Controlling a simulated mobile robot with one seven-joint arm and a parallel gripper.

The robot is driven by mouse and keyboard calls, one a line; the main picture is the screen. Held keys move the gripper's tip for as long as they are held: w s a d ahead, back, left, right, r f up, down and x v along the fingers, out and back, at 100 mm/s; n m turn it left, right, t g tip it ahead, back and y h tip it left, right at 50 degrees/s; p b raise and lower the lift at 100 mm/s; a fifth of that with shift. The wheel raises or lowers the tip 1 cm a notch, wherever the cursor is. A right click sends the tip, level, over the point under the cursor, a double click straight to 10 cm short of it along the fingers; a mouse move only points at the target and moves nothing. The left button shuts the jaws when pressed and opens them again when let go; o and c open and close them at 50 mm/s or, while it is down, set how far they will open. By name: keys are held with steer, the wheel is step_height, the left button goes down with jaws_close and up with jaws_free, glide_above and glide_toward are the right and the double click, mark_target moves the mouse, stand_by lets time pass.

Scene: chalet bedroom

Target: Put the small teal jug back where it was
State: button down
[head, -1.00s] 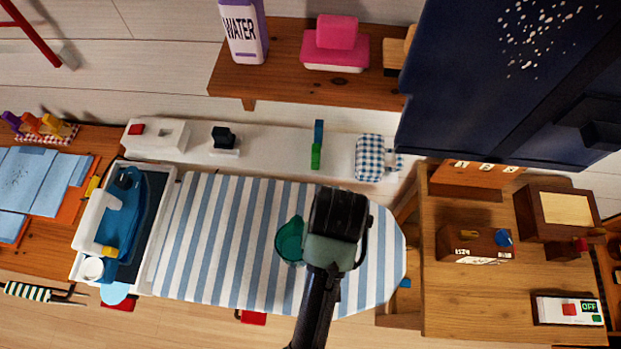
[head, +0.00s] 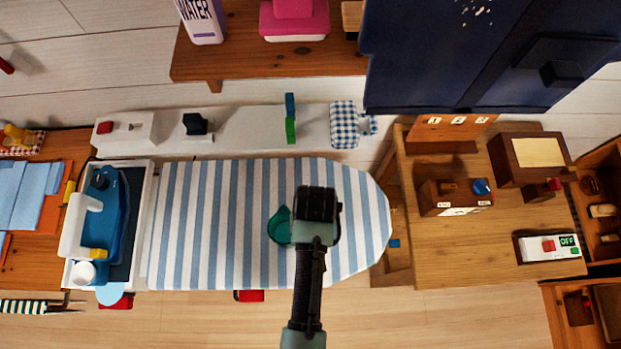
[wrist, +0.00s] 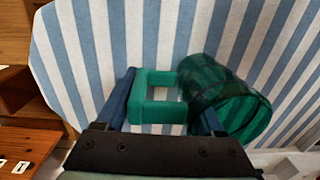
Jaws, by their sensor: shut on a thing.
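The small teal jug (head: 280,226) is over the striped ironing board, left of my gripper in the head view. In the wrist view the see-through jug (wrist: 232,104) is at right, its open mouth toward the lower right. Its square green handle (wrist: 157,80) lies between my fingers. My gripper (wrist: 163,108) is shut on that handle; in the head view my gripper (head: 316,204) hides the handle. I cannot tell whether the jug touches the board.
The ironing board (head: 180,225) has wide bare room left of the jug. A blue iron (head: 117,215) stands at its left end. A wooden desk (head: 440,255) is at right. A shelf (head: 240,65) and a dark blue cabinet (head: 430,70) overhang the back.

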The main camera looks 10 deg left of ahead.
jaws_free()
steer(key=shift+f, duration=0.1)
step_height(320, 180, up, 12)
steer(key=shift+w+d+f, duration=0.1)
steer(key=shift+d, duration=0.05)
steer(key=shift+r, duration=0.25)
stand_by(0.7)
